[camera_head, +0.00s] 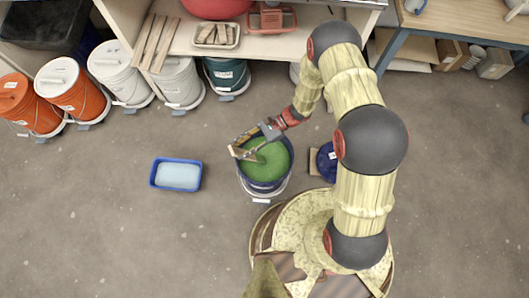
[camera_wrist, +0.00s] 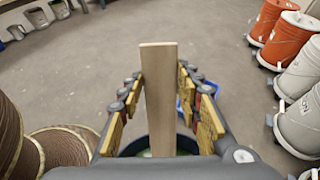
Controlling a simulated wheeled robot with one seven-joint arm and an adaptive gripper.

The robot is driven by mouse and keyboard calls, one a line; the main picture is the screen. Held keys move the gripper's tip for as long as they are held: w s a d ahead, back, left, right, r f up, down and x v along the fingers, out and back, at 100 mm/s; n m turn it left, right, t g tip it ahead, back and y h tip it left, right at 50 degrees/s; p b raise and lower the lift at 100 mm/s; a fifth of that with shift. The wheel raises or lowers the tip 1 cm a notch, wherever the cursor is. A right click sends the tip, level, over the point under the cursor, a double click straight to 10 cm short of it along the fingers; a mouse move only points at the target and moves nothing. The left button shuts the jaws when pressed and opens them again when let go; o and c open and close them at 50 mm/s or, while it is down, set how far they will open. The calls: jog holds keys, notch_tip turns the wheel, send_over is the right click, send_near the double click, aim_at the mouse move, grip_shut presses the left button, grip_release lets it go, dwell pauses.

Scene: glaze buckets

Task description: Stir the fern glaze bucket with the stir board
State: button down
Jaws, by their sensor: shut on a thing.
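The open bucket of green glaze (camera_head: 266,166) stands on the floor left of my base, with a dark blue wall. My gripper (camera_head: 248,145) is over its far left part. In the wrist view my gripper (camera_wrist: 163,115) is shut on the stir board (camera_wrist: 158,90), a pale flat wooden strip between the two fingers. The board (camera_head: 243,154) shows only in small part in the head view. I cannot tell whether its lower end touches the glaze. In the wrist view the bucket rim and a little green show low behind the board.
A blue tub of pale liquid (camera_head: 177,174) lies on the floor to the left. A blue lid-like thing (camera_head: 327,162) is right of the bucket. Orange buckets (camera_head: 78,91) and white buckets (camera_head: 118,73) line the shelf (camera_head: 265,43).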

jog(key=s+a+r+p, duration=0.1)
jog(key=a+r+p, duration=0.1)
jog(key=r+p, duration=0.2)
jog(key=s+a+r+p, duration=0.1)
jog(key=r+p, duration=0.3)
jog(key=r, duration=0.4)
jog(key=shift+s+a, duration=0.25)
jog(key=shift+a, duration=0.4)
dwell(0.6)
jog(key=shift+r+p, duration=1.85)
jog(key=shift+r, duration=0.65)
